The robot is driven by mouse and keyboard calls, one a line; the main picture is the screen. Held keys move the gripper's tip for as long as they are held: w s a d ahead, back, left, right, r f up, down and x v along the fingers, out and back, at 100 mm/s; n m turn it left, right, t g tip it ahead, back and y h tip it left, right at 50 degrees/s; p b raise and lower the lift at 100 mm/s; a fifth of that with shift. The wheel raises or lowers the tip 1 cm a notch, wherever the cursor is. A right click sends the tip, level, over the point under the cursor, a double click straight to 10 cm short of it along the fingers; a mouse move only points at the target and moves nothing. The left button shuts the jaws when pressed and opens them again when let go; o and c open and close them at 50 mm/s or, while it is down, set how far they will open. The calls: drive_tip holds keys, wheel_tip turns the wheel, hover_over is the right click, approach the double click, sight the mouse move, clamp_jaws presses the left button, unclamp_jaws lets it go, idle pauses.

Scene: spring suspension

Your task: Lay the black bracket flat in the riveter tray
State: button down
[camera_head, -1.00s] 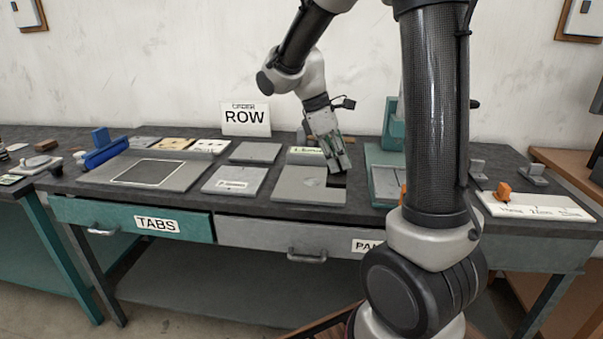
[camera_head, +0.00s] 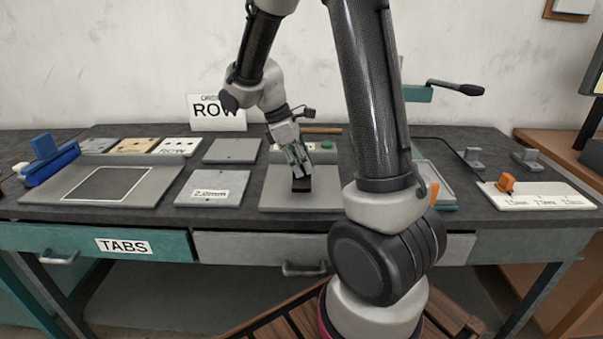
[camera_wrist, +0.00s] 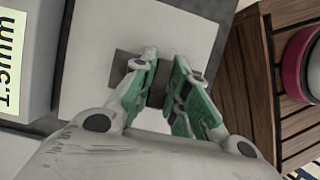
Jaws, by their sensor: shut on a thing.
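The black bracket (camera_head: 301,184) is a small dark piece at the tips of my gripper (camera_head: 300,168). In the wrist view my gripper (camera_wrist: 172,70) has its green-padded fingers shut on the bracket (camera_wrist: 125,67), which sticks out to the left of them. In the head view the bracket overlaps a grey plate (camera_head: 275,200) on the bench; I cannot tell whether it touches it. The riveter tray (camera_head: 440,180), pale with a teal edge, lies to the right behind my arm and is partly hidden. The riveter's lever (camera_head: 455,88) shows above it; most of its body is hidden.
Grey plates, one labelled (camera_head: 208,188), and a framed board (camera_head: 115,185) lie left of my gripper. A blue clamp-like thing (camera_head: 48,162) stands at the far left. A white strip with an orange block (camera_head: 506,182) lies on the right. A wooden slatted seat (camera_wrist: 262,75) shows in the wrist view.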

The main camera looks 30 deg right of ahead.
drive_tip(key=shift+f, duration=1.3)
drive_tip(key=c, duration=1.4)
unclamp_jaws()
drive_tip(key=shift+f, duration=0.15)
